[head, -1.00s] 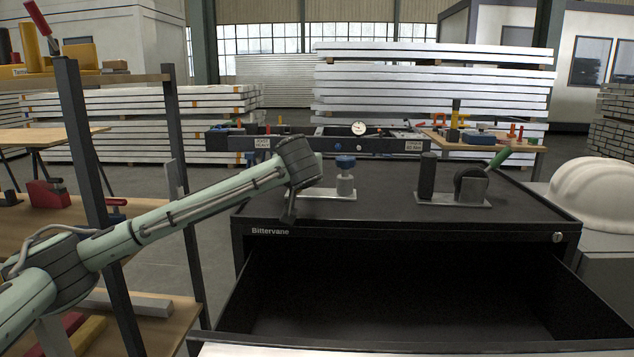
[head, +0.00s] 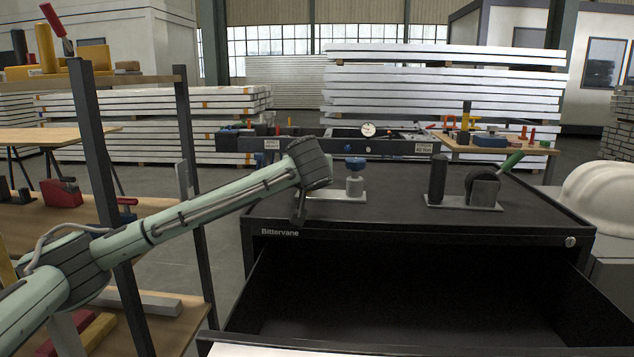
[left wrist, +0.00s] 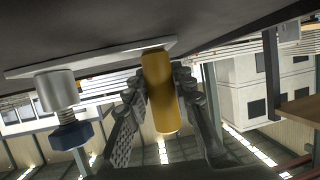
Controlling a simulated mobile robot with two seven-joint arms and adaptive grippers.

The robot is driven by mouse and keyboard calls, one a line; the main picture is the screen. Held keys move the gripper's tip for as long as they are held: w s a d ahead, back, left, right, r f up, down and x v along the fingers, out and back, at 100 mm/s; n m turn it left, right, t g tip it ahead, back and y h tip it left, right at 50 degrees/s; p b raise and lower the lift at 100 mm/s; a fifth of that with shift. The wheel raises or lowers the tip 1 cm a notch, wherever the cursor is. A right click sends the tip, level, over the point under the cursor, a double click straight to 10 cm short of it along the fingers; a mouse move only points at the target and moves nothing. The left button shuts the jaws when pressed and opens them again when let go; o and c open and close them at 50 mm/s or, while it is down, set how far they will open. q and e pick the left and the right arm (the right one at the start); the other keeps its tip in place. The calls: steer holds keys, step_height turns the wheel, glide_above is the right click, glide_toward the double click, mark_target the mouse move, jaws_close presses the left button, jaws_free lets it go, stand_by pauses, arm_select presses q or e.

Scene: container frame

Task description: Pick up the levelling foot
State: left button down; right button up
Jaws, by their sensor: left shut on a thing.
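The levelling foot is a flat grey plate carrying a silver post with a blue collar (head: 356,170) and a yellow handle (left wrist: 161,92). In the head view its plate lies on the black cabinet top, left of centre. My left gripper (left wrist: 160,78) has its fingers either side of the yellow handle and is shut on it. My right gripper is not in view.
A second plate with a black handle (head: 437,178) and a green-levered wheel (head: 483,188) stands to the right on the cabinet (head: 400,215). Its drawer below is open and dark. A shelf rack post (head: 100,200) stands near my left arm. A white helmet (head: 605,197) is at far right.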

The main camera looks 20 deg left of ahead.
arm_select(q)
steer(key=shift+r, duration=0.2)
step_height(320, 180, up, 28)
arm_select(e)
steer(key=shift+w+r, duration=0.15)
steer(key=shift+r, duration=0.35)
arm_select(q)
steer(key=shift+f, duration=0.15)
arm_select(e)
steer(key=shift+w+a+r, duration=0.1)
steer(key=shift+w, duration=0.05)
arm_select(q)
step_height(320, 180, down, 28)
steer(key=shift+r, duration=0.15)
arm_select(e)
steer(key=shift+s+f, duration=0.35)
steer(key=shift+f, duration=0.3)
